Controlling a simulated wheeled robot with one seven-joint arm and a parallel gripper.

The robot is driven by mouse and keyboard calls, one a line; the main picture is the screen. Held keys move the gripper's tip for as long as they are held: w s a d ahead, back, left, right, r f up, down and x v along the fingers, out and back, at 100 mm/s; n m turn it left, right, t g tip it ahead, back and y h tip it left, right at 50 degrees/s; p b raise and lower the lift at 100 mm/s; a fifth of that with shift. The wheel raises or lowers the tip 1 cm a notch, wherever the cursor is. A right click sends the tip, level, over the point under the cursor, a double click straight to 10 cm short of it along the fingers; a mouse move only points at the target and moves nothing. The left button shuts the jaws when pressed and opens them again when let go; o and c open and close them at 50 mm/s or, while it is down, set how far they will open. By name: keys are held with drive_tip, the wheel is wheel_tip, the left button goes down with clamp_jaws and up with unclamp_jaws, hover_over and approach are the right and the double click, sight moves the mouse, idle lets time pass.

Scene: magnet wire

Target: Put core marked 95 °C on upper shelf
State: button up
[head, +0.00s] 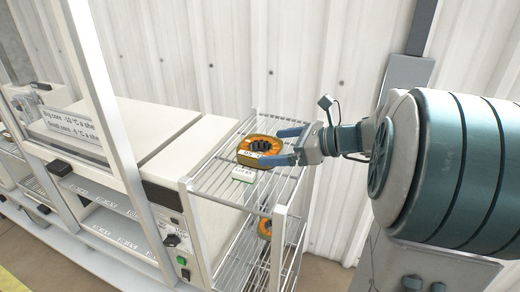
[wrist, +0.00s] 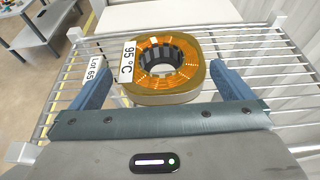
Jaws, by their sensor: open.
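The core marked 95 °C (wrist: 178,62), an orange wound ring in a tan rounded casing with a dark hollow centre, lies flat on the wire upper shelf (wrist: 255,75). It also shows in the head view (head: 247,158) on the upper shelf (head: 215,186). My gripper (wrist: 160,85) is open, with one blue finger on each side of the core's near part. Gaps show between the fingers and the casing, and nothing is clamped. In the head view my gripper (head: 280,145) reaches in from the right.
A "Lot 65" tag (wrist: 97,72) sits at the shelf's edge. Another orange core (head: 265,228) lies on a lower shelf. A cream oven-like machine (head: 150,150) stands left of the rack, with a sign (head: 72,125) further left. A corrugated wall is behind.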

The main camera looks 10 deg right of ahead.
sight(260, 147)
drive_tip(key=shift+p+x, duration=0.6)
drive_tip(key=shift+x, duration=2.15)
drive_tip(key=shift+d+f, duration=0.1)
drive_tip(key=c, duration=1.2)
drive_tip(key=shift+c, duration=1.3)
